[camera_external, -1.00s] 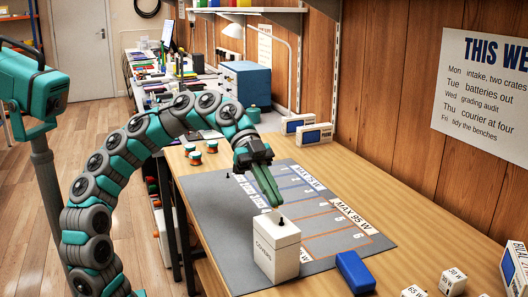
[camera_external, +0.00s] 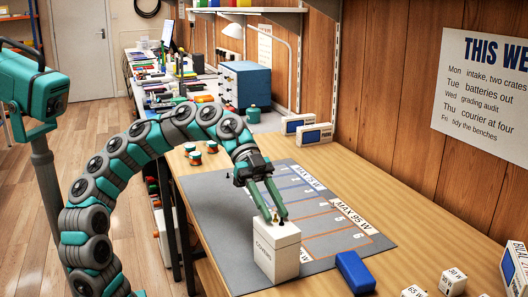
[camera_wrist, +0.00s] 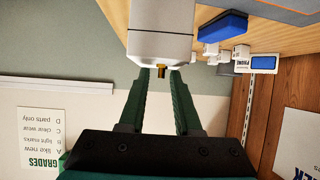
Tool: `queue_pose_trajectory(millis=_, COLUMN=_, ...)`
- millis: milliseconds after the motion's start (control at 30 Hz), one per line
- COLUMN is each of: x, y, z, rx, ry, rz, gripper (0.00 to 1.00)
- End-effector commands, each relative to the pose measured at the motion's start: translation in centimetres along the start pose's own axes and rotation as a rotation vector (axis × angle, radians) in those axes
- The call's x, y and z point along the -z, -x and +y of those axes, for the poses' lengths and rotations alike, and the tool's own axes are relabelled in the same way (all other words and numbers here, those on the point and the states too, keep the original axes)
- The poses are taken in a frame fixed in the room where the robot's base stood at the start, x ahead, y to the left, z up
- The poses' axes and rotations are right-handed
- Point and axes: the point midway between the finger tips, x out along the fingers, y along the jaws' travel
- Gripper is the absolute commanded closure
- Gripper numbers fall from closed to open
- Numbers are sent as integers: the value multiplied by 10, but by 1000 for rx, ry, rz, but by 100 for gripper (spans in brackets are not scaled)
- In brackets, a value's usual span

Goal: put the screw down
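A white box lettered COVERS (camera_external: 277,250) stands upright at the front edge of the grey mat (camera_external: 222,225). My gripper (camera_external: 275,214) is just above its top, with the two green fingers spread apart. A small brass-coloured piece that looks like the screw (camera_external: 275,217) is at the box's top between the fingertips, close to a small black knob (camera_external: 281,222). In the wrist view, the fingers (camera_wrist: 162,92) are wide apart and the small brass-and-dark piece (camera_wrist: 162,71) shows between them against the white box (camera_wrist: 160,45). Whether it touches a finger is hard to tell.
A blue block (camera_external: 355,272) lies right of the white box, with small white labelled blocks (camera_external: 453,282) further right. The mat's marked, numbered lanes (camera_external: 320,215) look clear.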

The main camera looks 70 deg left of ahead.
Motion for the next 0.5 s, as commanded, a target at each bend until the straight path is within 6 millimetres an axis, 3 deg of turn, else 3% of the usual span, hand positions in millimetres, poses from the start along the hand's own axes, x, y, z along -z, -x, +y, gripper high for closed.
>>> queue_pose_trajectory(millis=267, x=5, y=3, z=0, rx=0, ry=0, rz=0, gripper=68)
queue_pose_trajectory(millis=500, x=3, y=42, z=-2, rx=7, ry=0, rz=4, gripper=68)
